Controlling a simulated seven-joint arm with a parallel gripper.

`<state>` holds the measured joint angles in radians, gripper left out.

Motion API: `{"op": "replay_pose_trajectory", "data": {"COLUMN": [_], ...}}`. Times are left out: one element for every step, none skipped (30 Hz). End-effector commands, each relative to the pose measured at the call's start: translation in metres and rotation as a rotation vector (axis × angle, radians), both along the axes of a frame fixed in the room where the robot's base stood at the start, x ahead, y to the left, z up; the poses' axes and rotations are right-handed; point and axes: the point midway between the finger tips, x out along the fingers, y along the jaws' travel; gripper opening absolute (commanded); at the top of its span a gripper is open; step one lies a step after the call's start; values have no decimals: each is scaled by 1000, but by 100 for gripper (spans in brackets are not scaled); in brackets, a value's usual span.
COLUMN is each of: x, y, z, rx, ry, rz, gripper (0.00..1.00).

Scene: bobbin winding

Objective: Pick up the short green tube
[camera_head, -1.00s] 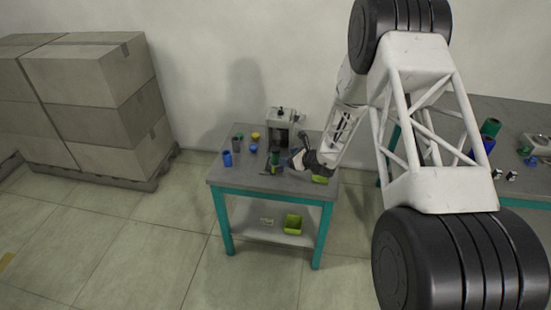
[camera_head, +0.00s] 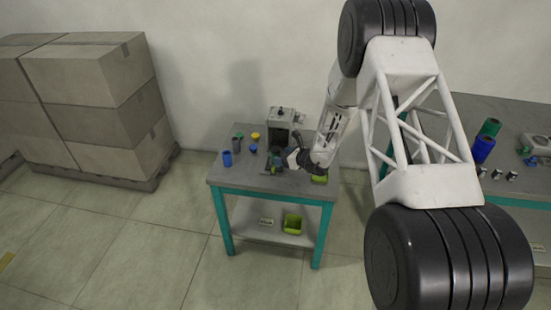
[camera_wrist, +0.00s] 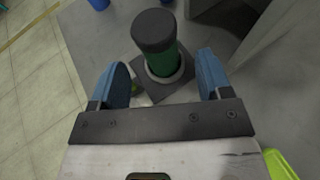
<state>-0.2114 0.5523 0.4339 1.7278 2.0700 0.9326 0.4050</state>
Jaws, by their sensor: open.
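In the wrist view a green tube (camera_wrist: 163,60) stands on a dark square base (camera_wrist: 183,88), with a pale ring around its foot. A thick dark cylinder (camera_wrist: 153,30) covers its top. My gripper (camera_wrist: 160,68) is open, its two blue fingers spread to the left and right of the tube with gaps on both sides; nothing is held. In the head view my gripper (camera_head: 284,160) is low over the small table (camera_head: 225,178), and the tube there is too small and crowded to make out clearly.
A grey machine (camera_head: 281,124) stands at the table's back. A blue tube (camera_head: 227,159), a yellow piece (camera_head: 255,136) and small dark and green pieces stand left of my gripper. A lime tray (camera_head: 319,178) lies at the right. Another bench holds a green tube (camera_head: 490,127).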

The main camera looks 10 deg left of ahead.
Motion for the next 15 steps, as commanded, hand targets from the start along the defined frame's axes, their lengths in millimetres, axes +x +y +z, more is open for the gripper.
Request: {"op": "replay_pose_trajectory", "data": {"x": [1,2,3,4,5,7,8,9,11,12,14,15,17,18,19], "y": [3,4,7,9,11,15,17,20,23,25,27,30,32,34,36], "z": [-1,-2,-4,-4,-5,-6,-7,-8,-10,-11,-12,-13,-14,-14,-15], "rx": [0,0,0,0,0,0,1,0,0,0,0,0,0,0,0], "ry": [0,0,0,0,0,0,0,0,0,0,0,0,0,0,-1], "rz": [1,1,1,1,1,1,1,1,1,1,1,1,1,1,0], "gripper": [72,72,72,72,72,72,72,72,72,72,72,72,72,72,72]}}
